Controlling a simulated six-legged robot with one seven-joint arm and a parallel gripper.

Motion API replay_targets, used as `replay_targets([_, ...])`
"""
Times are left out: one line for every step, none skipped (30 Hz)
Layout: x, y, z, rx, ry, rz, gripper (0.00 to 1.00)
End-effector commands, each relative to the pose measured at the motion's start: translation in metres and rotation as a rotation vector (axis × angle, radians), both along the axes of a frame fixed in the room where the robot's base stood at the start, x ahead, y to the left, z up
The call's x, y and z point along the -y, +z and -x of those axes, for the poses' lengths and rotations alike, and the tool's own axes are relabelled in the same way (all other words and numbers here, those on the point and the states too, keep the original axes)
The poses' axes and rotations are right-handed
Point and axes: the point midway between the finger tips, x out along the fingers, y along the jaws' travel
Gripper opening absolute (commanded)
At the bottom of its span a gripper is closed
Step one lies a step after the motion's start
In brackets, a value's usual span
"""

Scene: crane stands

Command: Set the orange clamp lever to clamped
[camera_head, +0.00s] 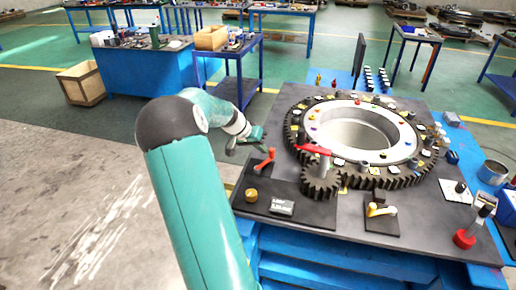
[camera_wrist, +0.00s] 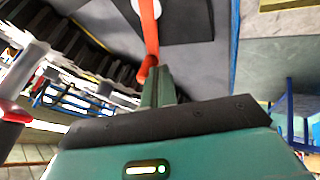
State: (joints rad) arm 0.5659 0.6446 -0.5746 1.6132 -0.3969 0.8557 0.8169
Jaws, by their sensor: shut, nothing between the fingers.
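The orange clamp lever (camera_head: 264,161) stands on a dark base plate at the left side of the grey table, its upper end at upper right. In the wrist view the orange lever (camera_wrist: 150,30) runs from the top edge down to the tip of my gripper. My gripper (camera_head: 262,146) is just above and beside the lever's upper end in the head view. In the wrist view my gripper's fingers (camera_wrist: 158,82) are together, with nothing held. The lever's lower end seems to touch or overlap the fingertips; I cannot tell which.
A large gear ring (camera_head: 290,135) and a small gear (camera_head: 320,184) with a red handle (camera_head: 313,149) stand right of the lever. A brass knob (camera_head: 251,195) and a label block (camera_head: 282,207) lie in front. A yellow lever (camera_head: 381,209) is farther right.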

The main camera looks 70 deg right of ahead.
Motion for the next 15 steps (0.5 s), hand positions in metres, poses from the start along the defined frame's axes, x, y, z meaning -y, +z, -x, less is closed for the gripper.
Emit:
replay_targets([0.001,0.0,0.003,-0.003,-0.046,0.001,0.0])
replay_targets([0.001,0.0,0.004,-0.004,-0.074,0.0,0.0])
replay_targets([0.002,0.0,0.006,-0.002,-0.111,0.001,0.0])
replay_targets([0.002,0.0,0.008,-0.003,-0.137,0.001,0.0])
replay_targets([0.001,0.0,0.01,-0.003,-0.165,0.001,0.0])
replay_targets([0.002,0.0,0.011,-0.001,-0.199,0.002,0.0])
replay_targets([0.001,0.0,0.013,-0.002,-0.224,0.0,0.0])
replay_targets([0.001,0.0,0.014,-0.003,-0.248,0.001,0.0])
replay_targets([0.001,0.0,0.016,-0.002,-0.278,0.001,0.0])
replay_targets([0.001,0.0,0.017,-0.001,-0.3,0.001,0.0])
replay_targets([0.001,0.0,0.019,-0.001,-0.321,0.001,0.0])
replay_targets([0.001,0.0,0.02,-0.002,-0.346,0.001,0.0])
replay_targets([0.0,0.0,0.021,-0.002,-0.365,0.0,0.0])
replay_targets([0.0,0.0,0.022,-0.001,-0.381,0.001,0.0])
replay_targets([-0.001,0.0,0.023,-0.001,-0.378,0.001,0.0])
